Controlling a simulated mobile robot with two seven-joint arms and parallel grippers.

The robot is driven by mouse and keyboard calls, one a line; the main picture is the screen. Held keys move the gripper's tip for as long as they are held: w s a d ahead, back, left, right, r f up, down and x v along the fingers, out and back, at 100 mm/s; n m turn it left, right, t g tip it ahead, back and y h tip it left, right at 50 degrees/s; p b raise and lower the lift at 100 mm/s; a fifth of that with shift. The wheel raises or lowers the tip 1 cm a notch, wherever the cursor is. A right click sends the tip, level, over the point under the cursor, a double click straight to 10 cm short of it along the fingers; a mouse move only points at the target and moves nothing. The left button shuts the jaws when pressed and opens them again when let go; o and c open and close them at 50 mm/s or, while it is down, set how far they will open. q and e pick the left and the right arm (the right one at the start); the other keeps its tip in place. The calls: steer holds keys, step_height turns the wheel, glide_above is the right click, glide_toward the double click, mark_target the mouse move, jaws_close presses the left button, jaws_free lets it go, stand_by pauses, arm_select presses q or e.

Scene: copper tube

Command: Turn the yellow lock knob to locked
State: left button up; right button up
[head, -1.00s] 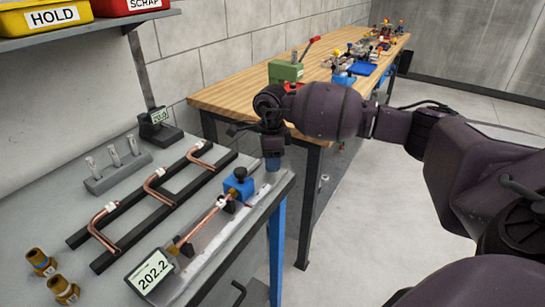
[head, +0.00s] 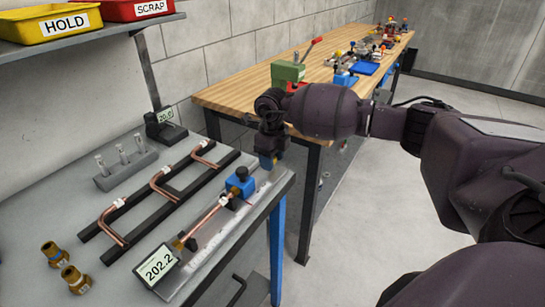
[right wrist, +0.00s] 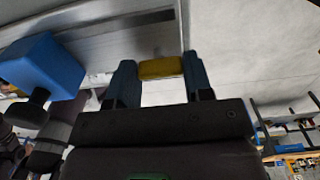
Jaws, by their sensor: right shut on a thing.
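The yellow lock knob (right wrist: 160,68) shows in the right wrist view as a short yellow bar between my two blue fingertips. My right gripper (right wrist: 160,72) is shut on it. In the head view my right gripper (head: 269,160) points down at the far right corner of the grey bench, just beyond a blue block with a black knob (head: 240,182). The yellow knob cannot be made out in the head view, and its lock position cannot be read. My left gripper is not in view.
A copper tube (head: 207,219) runs along a ruled fixture from the blue block to a display reading 202.2 (head: 158,266). A black rack (head: 158,205) with bent copper tubes lies to the left. A wooden bench (head: 240,92) stands behind.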

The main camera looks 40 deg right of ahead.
steer(key=shift+r, duration=0.1)
stand_by(0.4)
steer(key=o, duration=0.9)
step_height(320, 180, up, 9)
steer(key=shift+r, duration=0.1)
steer(key=shift+r+p, duration=0.3)
steer(key=shift+r, duration=0.45)
steer(key=shift+s, duration=0.15)
